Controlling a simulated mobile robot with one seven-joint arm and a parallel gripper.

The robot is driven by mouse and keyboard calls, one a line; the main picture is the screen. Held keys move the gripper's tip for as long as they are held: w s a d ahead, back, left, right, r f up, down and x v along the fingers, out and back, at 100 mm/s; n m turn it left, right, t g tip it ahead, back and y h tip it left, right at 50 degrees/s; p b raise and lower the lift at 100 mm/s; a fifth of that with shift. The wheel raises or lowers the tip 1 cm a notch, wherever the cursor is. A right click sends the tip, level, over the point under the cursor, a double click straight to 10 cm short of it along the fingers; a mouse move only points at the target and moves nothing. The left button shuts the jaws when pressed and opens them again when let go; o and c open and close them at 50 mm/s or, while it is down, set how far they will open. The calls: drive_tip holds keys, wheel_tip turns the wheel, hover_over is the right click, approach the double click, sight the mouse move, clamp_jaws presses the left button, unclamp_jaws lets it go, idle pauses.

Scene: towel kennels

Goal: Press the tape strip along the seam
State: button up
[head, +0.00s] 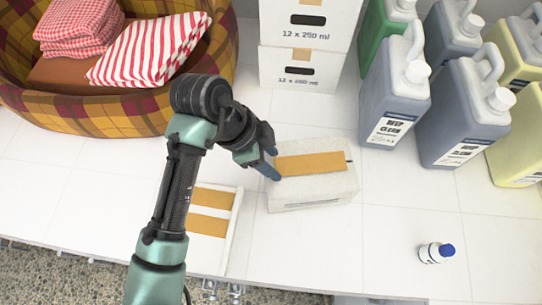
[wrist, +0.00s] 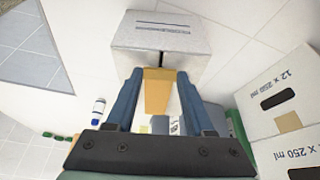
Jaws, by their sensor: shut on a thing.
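A short dark bit of seam shows past the strip's right end. My gripper (head: 272,167) is at the box's left end, by the strip's left end. In the wrist view the tape strip (wrist: 157,92) is between my two blue fingers, which are shut on it. The box (wrist: 160,40) is ahead of them, with a dark seam line beyond the tape's end. Whether the strip lies flat everywhere, I cannot tell.
A white sheet (head: 232,235) with two more tape strips lies left of the box. Several jugs (head: 395,95) stand behind right, stacked cartons (head: 300,70) behind. A plaid basket (head: 130,110) with cushions is at left.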

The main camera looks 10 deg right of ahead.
drive_tip(key=shift+f+b, duration=0.4)
drive_tip(key=shift+f, duration=0.05)
idle(0.6)
drive_tip(key=o, duration=1.1)
drive_tip(key=shift+r, duration=0.1)
wheel_tip(320, 180, up, 5)
drive_tip(key=p, duration=0.4)
